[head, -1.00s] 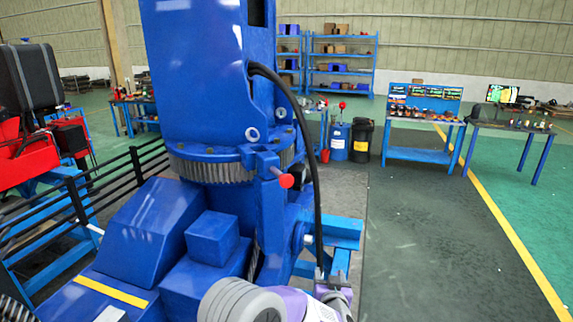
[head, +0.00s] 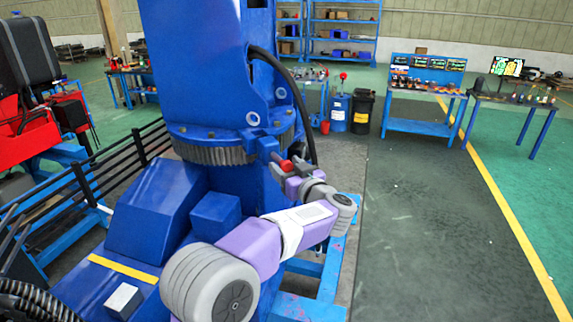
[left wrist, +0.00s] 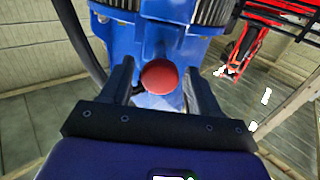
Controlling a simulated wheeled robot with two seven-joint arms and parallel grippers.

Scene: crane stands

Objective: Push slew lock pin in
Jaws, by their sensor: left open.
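The slew lock pin shows as a red round knob (head: 286,165) on a blue bracket (head: 262,147) under the toothed slew ring of the blue crane (head: 190,60). In the left wrist view the knob (left wrist: 159,77) faces the camera, and its shaft is hidden behind it. My left gripper (head: 293,171) is at the knob in the head view. In the left wrist view its open fingers (left wrist: 160,88) stand on either side of the knob, with a gap visible on both sides. I cannot tell how deep the pin sits. My right gripper is not in view.
A black hose (head: 300,100) hangs down the crane beside my left gripper. The toothed ring (head: 215,153) is just above and left. Black railings (head: 85,180) stand at left. Blue workbenches (head: 422,95) are far off at right, with clear floor before them.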

